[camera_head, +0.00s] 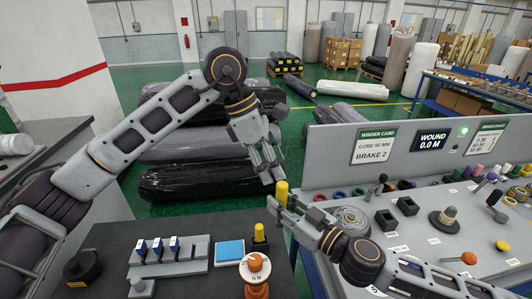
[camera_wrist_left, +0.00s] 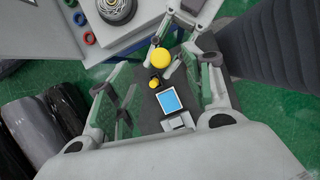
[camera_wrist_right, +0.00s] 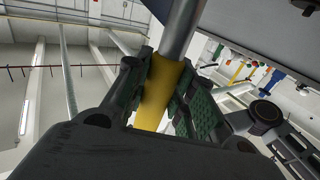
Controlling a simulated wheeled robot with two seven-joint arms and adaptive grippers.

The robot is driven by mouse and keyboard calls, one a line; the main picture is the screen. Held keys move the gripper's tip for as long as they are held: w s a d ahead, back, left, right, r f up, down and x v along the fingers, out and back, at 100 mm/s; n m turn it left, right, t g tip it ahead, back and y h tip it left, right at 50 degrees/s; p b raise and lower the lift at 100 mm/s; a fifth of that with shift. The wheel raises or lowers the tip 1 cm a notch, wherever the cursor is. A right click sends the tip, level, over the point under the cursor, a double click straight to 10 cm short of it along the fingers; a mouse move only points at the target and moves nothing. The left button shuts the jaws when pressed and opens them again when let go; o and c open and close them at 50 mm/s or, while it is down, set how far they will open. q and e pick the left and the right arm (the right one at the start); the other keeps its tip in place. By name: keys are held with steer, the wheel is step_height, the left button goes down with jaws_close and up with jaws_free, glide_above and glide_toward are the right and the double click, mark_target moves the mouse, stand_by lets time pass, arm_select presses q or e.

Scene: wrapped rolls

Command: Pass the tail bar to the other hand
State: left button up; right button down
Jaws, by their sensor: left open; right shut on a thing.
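The tail bar (camera_head: 281,192) has a yellow end and stands near upright in my right gripper (camera_head: 280,210). In the right wrist view its yellow part (camera_wrist_right: 160,92) is between the green finger pads, with a grey shaft (camera_wrist_right: 182,30) beyond. My right gripper is shut on it. My left gripper (camera_head: 268,175) is open and empty, just above and beside the bar's yellow end. In the left wrist view the round yellow end (camera_wrist_left: 159,62) shows between the open left fingers, apart from them. Part of the bar is hidden by the right fingers.
The winder console (camera_head: 420,215) with knobs and a card panel is at the right. A dark bench (camera_head: 205,275) carries a blue-topped pad (camera_head: 230,252), a yellow peg (camera_head: 259,235) and an orange knob (camera_head: 256,265). Black wrapped rolls (camera_head: 190,180) lie behind on the floor.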

mark_target(281, 184)
arm_select(q)
steer(key=shift+x, duration=3.85)
jaws_close()
arm_select(e)
steer(key=c, duration=1.1)
jaws_free()
steer(key=shift+f, duration=0.1)
